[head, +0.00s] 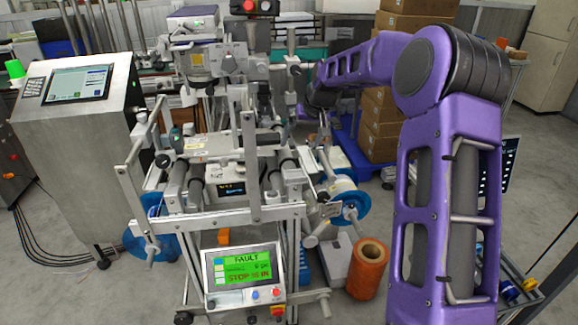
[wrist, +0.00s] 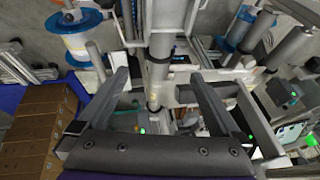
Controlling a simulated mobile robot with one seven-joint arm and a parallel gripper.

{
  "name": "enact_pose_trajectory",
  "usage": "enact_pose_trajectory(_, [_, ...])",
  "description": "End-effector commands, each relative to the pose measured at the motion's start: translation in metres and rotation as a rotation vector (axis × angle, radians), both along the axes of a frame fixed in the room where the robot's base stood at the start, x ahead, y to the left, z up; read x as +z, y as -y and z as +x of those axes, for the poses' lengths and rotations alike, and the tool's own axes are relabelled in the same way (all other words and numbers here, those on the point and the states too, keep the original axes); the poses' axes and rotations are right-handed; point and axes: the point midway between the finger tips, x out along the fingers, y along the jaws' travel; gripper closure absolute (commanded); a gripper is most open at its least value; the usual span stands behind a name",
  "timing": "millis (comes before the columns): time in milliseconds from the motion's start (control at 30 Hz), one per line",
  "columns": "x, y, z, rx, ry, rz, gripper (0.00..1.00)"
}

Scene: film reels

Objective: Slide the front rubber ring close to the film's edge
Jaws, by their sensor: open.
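My gripper (wrist: 160,78) is open in the wrist view, its two dark fingers apart with nothing held between them. A metal roller (wrist: 161,44) runs up the picture beyond and between the fingers. A dark band (wrist: 157,72) sits around this roller, between the fingertips in the picture and apart from them; it looks like a rubber ring, but I cannot tell for sure. I cannot make out the film's edge. In the head view my purple arm reaches to the machine's right side, and the fingers are too small to make out there.
The film machine (head: 250,212) stands in the middle, with blue reels (head: 350,203) low at its sides. A control cabinet (head: 85,140) is at left. Stacked cartons (head: 380,125) stand behind my arm. An orange roll (head: 367,270) stands on the floor. A panel (head: 243,270) shows FAULT.

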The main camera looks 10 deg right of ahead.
Motion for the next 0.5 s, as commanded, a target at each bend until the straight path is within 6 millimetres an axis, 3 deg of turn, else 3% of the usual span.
enact_pose_trajectory(33, [-0.014, -0.003, 0.004, 0.002, -0.004, 0.002, 0.00])
enact_pose_trajectory(300, [-0.067, -0.013, 0.027, 0.001, -0.003, 0.000, 0.00])
enact_pose_trajectory(500, [-0.097, -0.019, 0.040, 0.001, -0.002, -0.001, 0.00])
